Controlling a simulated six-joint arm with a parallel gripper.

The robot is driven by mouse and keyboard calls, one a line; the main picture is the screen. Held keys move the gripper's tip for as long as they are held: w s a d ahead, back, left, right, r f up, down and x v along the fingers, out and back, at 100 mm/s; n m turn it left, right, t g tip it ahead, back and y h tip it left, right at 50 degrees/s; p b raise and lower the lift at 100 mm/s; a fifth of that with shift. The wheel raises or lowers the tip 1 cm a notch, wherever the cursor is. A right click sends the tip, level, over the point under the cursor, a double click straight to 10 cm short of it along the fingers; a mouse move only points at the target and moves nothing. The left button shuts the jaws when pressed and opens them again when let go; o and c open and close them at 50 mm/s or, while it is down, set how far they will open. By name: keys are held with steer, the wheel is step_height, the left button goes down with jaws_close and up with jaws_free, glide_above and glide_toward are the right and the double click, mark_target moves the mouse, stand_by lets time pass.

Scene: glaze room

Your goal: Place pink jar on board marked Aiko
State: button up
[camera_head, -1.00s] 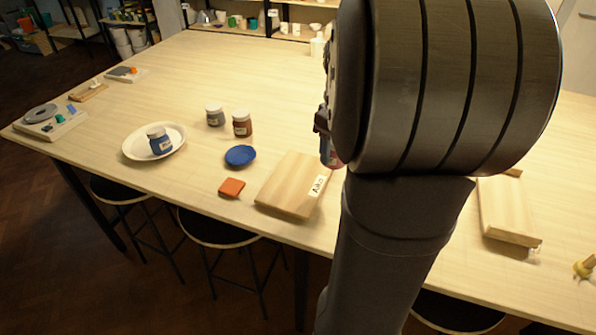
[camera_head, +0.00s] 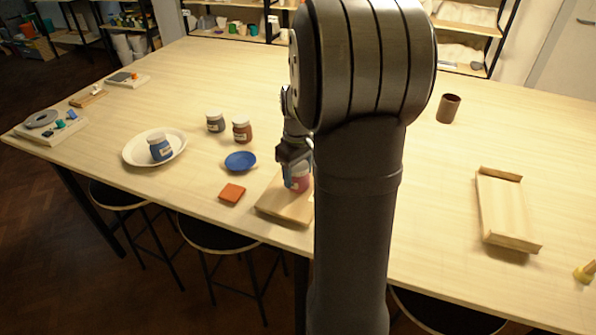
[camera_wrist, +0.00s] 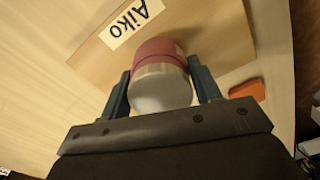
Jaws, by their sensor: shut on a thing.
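The pink jar (camera_wrist: 161,60) is between the two fingers of my gripper (camera_wrist: 161,88), which is shut on it. Its pale lid faces the wrist camera. In the head view the pink jar (camera_head: 299,184) and my gripper (camera_head: 293,165) are at the wooden board (camera_head: 276,208), partly behind my arm. The wrist view shows the board (camera_wrist: 90,53) with its white "Aiko" label (camera_wrist: 131,22) beside the jar. The label is hidden by my arm in the head view. I cannot tell whether the jar touches the board.
An orange square (camera_head: 232,193) and a blue dish (camera_head: 240,161) lie left of the board. Two jars, dark (camera_head: 215,122) and red-brown (camera_head: 242,131), stand behind. A white plate (camera_head: 129,151) holds a blue jar (camera_head: 160,147). Another wooden board (camera_head: 505,212) lies right.

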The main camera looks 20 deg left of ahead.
steer(key=shift+f, duration=0.15)
steer(key=o, duration=1.1)
step_height(320, 180, up, 12)
steer(key=shift+r, duration=0.2)
steer(key=shift+f, duration=4.1)
